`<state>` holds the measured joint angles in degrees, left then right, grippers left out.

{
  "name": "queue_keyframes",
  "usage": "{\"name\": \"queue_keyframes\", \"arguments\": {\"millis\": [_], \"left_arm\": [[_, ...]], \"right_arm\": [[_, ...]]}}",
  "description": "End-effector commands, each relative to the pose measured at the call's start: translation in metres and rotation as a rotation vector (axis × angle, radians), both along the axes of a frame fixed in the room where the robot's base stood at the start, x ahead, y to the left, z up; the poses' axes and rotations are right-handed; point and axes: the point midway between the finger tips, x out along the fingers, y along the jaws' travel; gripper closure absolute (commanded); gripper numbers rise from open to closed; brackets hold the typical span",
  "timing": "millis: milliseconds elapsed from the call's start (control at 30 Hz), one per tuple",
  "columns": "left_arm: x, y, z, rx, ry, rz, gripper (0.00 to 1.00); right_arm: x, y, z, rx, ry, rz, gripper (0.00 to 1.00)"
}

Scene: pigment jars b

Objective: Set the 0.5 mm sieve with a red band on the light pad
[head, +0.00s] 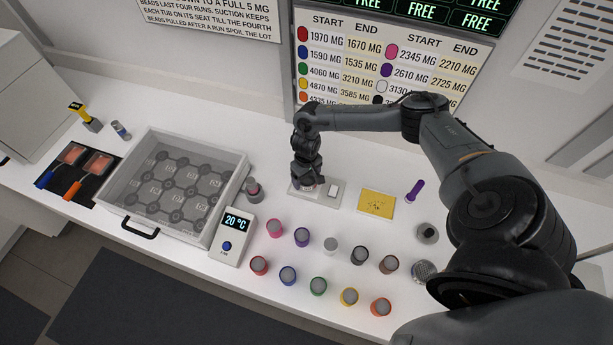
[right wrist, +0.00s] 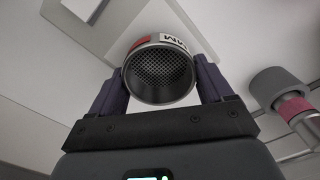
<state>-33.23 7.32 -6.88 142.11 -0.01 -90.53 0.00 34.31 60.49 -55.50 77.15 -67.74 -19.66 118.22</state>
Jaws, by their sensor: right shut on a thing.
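My right gripper (head: 307,183) is shut on a metal sieve (right wrist: 159,76), seen close in the right wrist view. Its round mesh faces that camera, and a red band with a white label part shows on its upper side. In the head view the gripper hides most of the sieve, above the left part of a pale grey plate (head: 321,195) with a white rectangle (head: 333,190) on its right. I take this plate for the light pad. I cannot tell whether the sieve touches it. My left gripper is out of view.
A grey-capped piece (head: 253,189) stands left of the plate, beside a clear-lidded tray (head: 131,218). A yellow pad (head: 376,204) and a purple tool (head: 415,190) lie right. Several colored jars (head: 318,286) stand in front. Metal round pieces (head: 427,233) stand near my right arm.

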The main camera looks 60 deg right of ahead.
Motion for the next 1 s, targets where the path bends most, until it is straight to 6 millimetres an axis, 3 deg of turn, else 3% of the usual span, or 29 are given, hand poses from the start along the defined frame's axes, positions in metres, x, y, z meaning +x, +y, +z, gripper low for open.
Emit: {"name": "queue_keyframes", "arguments": {"millis": [200, 233, 333, 667, 867, 1000], "left_arm": [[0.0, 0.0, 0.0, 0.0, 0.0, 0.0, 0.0], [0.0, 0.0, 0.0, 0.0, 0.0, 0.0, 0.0], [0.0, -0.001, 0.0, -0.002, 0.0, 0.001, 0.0], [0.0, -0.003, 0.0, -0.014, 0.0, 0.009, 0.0], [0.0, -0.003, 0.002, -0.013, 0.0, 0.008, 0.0], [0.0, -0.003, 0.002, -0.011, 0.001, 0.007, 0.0]], "right_arm": [[0.0, 0.0, -0.003, 0.0, 0.001, -0.001, 0.53], [0.0, 0.0, -0.003, 0.0, 0.0, -0.001, 0.16], [0.0, 0.0, -0.002, 0.0, 0.0, 0.0, 0.0], [0.0, -0.001, 0.002, 0.0, -0.001, 0.0, 0.0], [0.0, -0.001, 0.024, -0.001, -0.002, 0.001, 0.0], [0.0, -0.001, 0.049, -0.001, -0.002, 0.001, 0.0]]}}
